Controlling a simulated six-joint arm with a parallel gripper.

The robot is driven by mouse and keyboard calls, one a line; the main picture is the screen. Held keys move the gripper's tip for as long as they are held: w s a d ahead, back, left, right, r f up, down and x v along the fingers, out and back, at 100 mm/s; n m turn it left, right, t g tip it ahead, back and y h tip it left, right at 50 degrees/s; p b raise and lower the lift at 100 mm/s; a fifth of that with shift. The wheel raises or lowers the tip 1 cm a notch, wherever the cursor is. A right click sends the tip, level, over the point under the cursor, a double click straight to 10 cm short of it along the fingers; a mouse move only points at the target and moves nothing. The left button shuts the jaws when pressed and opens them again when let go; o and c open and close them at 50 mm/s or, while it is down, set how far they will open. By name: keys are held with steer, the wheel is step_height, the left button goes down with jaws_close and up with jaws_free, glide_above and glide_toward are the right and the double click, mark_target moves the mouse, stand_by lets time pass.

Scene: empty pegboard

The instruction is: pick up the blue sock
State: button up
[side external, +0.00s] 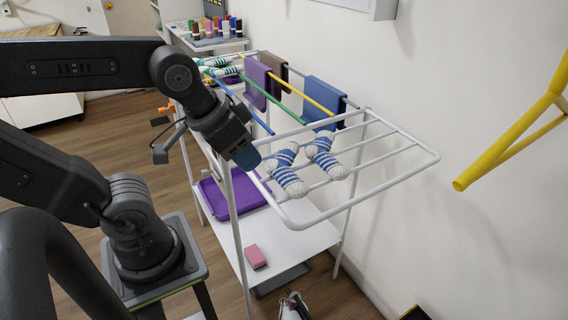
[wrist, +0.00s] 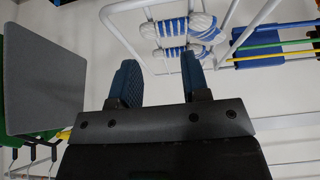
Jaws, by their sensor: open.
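Two blue-and-white striped socks hang over the bars at the near end of a white drying rack. The nearer sock (side external: 286,172) is on the left, and the farther sock (side external: 325,156) lies just right of it. Both show beyond the fingers in the wrist view, as an upper sock (wrist: 178,27) and a lower sock (wrist: 180,52). My gripper (side external: 246,157) is just left of the nearer sock, at the rack's left edge. In the wrist view my gripper (wrist: 161,76) has its blue fingers wide apart with nothing between them.
The rack's white frame (side external: 370,193) surrounds the socks. A purple cloth (side external: 257,84) and a blue cloth (side external: 322,100) hang farther back, near teal-striped socks (side external: 217,70). Below are a purple tray (side external: 235,195) and pink block (side external: 256,257). A yellow rack (side external: 510,145) is at right.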

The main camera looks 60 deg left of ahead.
mark_target(288, 175)
steer(key=shift+o, duration=0.4)
